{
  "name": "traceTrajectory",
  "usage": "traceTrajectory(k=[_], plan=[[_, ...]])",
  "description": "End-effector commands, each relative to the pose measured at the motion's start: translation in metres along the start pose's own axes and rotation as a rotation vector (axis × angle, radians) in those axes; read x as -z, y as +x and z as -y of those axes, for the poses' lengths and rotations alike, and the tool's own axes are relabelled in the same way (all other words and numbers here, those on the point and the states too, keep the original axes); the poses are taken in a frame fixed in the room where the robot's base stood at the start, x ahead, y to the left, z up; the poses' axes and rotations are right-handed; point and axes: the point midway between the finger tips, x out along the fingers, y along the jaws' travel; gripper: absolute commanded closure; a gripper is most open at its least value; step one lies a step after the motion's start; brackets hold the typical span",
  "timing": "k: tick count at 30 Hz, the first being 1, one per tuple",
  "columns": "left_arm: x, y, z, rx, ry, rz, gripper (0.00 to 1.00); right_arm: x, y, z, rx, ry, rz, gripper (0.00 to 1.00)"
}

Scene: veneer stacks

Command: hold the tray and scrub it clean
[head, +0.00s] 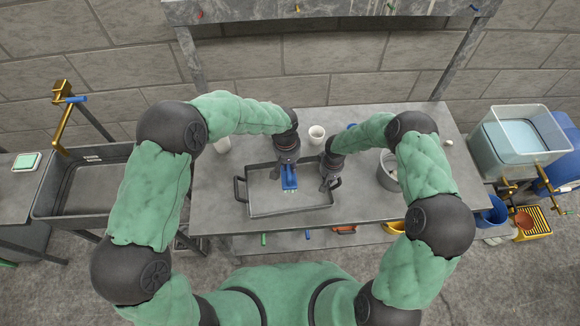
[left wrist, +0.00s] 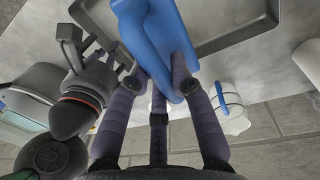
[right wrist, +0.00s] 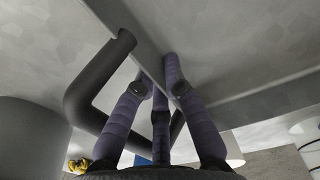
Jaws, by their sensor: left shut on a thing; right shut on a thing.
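The grey tray (head: 262,200) lies on the table, with a dark handle at each end. My left gripper (head: 288,166) is shut on a blue brush (head: 289,182) and holds it over the tray's inside. The left wrist view shows the brush's blue body (left wrist: 158,40) between the fingers; whether its bristles touch the tray is hidden. My right gripper (head: 328,182) is at the tray's right end. In the right wrist view its fingers (right wrist: 160,75) are shut on the tray's wall (right wrist: 133,35), beside the bent dark handle (right wrist: 85,95).
A white cup (head: 317,134) stands behind the tray, and a grey bucket (head: 387,177) stands to its right. A dark sink (head: 95,190) is at the left. A clear bin (head: 520,140) is at the right. The table's front left is clear.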

Motion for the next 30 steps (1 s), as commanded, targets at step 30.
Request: traceTrajectory(k=[30], plan=[[0.0002,-0.002,-0.0003,0.0,0.0,-0.001,1.0,0.0003,-0.003,-0.0002,-0.001,0.0,-0.001,0.61]])
